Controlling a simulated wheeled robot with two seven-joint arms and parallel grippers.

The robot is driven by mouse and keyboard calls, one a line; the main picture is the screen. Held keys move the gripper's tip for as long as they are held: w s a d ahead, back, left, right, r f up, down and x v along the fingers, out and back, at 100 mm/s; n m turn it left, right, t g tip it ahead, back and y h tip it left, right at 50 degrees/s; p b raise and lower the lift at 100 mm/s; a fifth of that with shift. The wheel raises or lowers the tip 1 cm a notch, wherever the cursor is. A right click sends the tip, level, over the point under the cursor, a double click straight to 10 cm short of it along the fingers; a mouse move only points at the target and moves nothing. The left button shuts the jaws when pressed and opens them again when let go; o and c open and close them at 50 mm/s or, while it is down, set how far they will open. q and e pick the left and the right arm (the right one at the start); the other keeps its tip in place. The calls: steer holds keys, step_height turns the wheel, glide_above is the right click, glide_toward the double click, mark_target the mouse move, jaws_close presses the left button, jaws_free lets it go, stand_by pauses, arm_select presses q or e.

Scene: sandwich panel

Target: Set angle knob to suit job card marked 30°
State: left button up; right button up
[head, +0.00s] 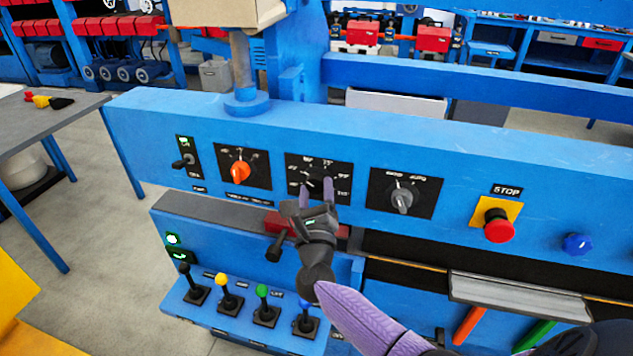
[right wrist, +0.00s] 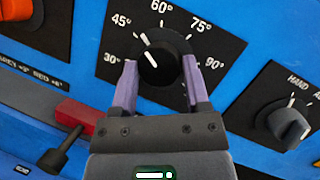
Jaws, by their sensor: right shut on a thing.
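The black angle knob (right wrist: 160,68) sits on a black plate with a scale of 30°, 45°, 60°, 75° and 90°. A white line at its upper left points up-left, seemingly between 45° and 60°; the exact reading is hard to tell. My right gripper (right wrist: 160,85) has its two purple fingers on either side of the knob, shut on it. In the head view the right gripper (head: 317,190) covers much of the angle plate (head: 300,163). My left gripper is not in view. I cannot make out a job card marked 30°.
An orange knob (head: 239,172) is left of the angle plate and a grey selector (head: 402,200) right of it. Further right are the red stop button (head: 498,228) and a blue button (head: 577,243). Several levers (head: 222,290) and a black-handled red part (right wrist: 75,115) lie below.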

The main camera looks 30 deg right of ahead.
steer(key=n+y+p, duration=0.1)
steer(key=n+p, duration=0.2)
steer(key=n+y+p, duration=0.1)
steer(key=n+p, duration=0.1)
steer(key=n, duration=0.1)
steer(key=r+n+g+y+p, duration=0.1)
steer(key=n+p, duration=0.2)
steer(key=shift+y+p, duration=0.3)
steer(key=shift+n+g+p, duration=0.3)
steer(key=shift+n+p, duration=0.35)
steer(key=shift+n, duration=0.05)
steer(key=shift+f+n+g+p, duration=0.1)
steer(key=shift+n+g+p, duration=0.2)
steer(key=shift+n+p, duration=0.35)
steer(key=shift+f+n+y, duration=0.1)
steer(key=shift+n+y, duration=0.15)
steer(key=shift+y, duration=0.05)
steer(key=o, duration=1.2)
steer(key=shift+o, duration=0.4)
steer(key=shift+s+p, duration=0.1)
steer(key=shift+p, duration=0.2)
